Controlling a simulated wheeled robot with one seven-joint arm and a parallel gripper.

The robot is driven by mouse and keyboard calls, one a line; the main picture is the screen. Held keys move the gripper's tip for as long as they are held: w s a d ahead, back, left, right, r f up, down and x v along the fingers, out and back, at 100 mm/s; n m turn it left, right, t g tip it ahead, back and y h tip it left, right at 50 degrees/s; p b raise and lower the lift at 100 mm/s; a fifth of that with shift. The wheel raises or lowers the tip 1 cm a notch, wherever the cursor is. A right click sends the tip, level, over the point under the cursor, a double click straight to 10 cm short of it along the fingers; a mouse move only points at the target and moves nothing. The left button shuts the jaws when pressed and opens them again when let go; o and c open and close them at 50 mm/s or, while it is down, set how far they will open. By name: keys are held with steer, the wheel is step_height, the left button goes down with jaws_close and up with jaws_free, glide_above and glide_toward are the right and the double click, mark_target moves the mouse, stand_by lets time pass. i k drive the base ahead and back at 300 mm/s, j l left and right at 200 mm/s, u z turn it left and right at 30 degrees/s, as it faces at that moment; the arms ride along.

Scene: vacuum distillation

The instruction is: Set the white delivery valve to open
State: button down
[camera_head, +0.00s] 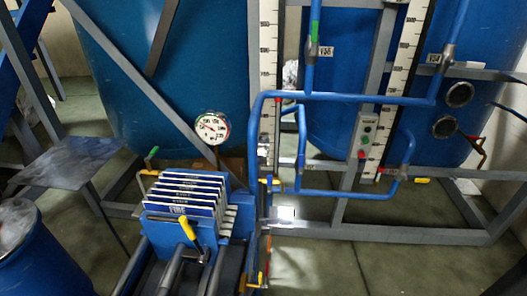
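I cannot make out a clearly white valve handle in the head view. A small bright white patch (284,213) shows beside the pipes on the lower frame, but I cannot tell what it is. Several coloured valve handles are visible: a yellow handle (187,228) at the front of the filter press, a green handle (152,153) at its back left, and a green handle (314,31) on an upper pipe. A yellow handle (421,180) sits at the end of a lower right pipe. My gripper is not in view.
The filter press (183,205) with its stacked plates stands front centre, a round gauge (211,127) behind it. Large blue tanks (165,70) and grey frames fill the back. A control box (365,136) hangs among blue pipes (350,98). Open floor (385,265) lies front right.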

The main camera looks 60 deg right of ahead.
mark_target(474, 65)
steer(key=z, duration=2.6)
